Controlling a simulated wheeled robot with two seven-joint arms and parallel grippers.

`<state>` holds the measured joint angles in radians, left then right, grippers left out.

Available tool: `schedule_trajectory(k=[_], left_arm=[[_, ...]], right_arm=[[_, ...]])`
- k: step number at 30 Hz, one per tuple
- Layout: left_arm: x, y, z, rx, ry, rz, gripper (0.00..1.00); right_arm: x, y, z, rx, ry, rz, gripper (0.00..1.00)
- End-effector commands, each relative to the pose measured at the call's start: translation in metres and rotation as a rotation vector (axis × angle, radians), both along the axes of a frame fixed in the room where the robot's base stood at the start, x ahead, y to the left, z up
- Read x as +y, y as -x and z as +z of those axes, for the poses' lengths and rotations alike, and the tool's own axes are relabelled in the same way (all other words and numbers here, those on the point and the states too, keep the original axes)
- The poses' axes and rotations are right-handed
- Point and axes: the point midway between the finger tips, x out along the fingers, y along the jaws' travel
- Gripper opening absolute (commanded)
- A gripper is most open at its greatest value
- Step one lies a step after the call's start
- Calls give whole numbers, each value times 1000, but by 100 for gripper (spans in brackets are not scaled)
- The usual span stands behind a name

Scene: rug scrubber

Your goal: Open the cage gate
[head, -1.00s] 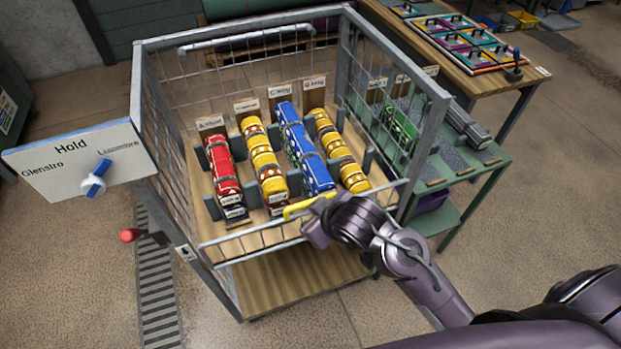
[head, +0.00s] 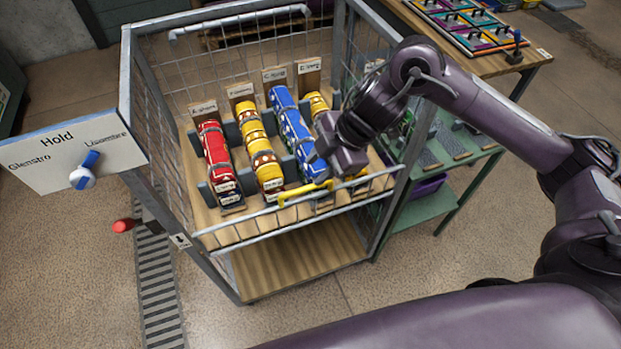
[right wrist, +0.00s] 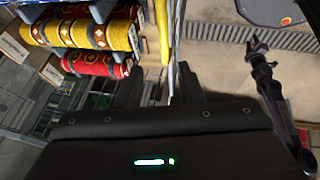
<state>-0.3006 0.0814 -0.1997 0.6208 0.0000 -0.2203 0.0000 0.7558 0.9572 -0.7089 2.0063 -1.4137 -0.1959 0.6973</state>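The cage (head: 128,85) is a grey metal frame with wire mesh sides. Its gate (head: 228,239) is the low wire panel across the front, standing upright between the two front posts. A yellow handle (head: 305,192) sits on the gate's top rail; it also shows in the right wrist view (right wrist: 163,32). My right gripper (head: 328,160) is above and behind the handle, over the rolls, apart from the handle. Its fingers are spread with nothing between them. My left gripper is outside the head view; in the right wrist view it shows small at the right (right wrist: 258,44), its fingers looking apart.
Red, yellow and blue rolls (head: 292,135) lie in slots inside the cage. A sign with a blue knob (head: 85,170) stands at left. A red-ended lever (head: 123,225) juts from the left post. A green bench (head: 435,208) stands right of the cage. Floor in front is clear.

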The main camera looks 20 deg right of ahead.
Motion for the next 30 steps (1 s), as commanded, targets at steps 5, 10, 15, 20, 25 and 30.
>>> schedule_trajectory(k=[5, 10, 15, 20, 25, 30], left_arm=[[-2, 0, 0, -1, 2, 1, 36], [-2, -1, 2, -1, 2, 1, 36], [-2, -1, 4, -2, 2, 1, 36], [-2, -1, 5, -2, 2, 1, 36], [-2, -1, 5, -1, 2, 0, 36], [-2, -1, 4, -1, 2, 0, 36]], right_arm=[[-14, 3, -2, 44, 30, -8, 34], [-4, 1, -24, 47, 29, -7, 34], [7, -4, -48, 45, 29, -7, 34], [13, -8, -63, 42, 28, -7, 34], [15, -9, -68, 40, 29, -6, 34], [15, -9, -67, 39, 29, -6, 34]])
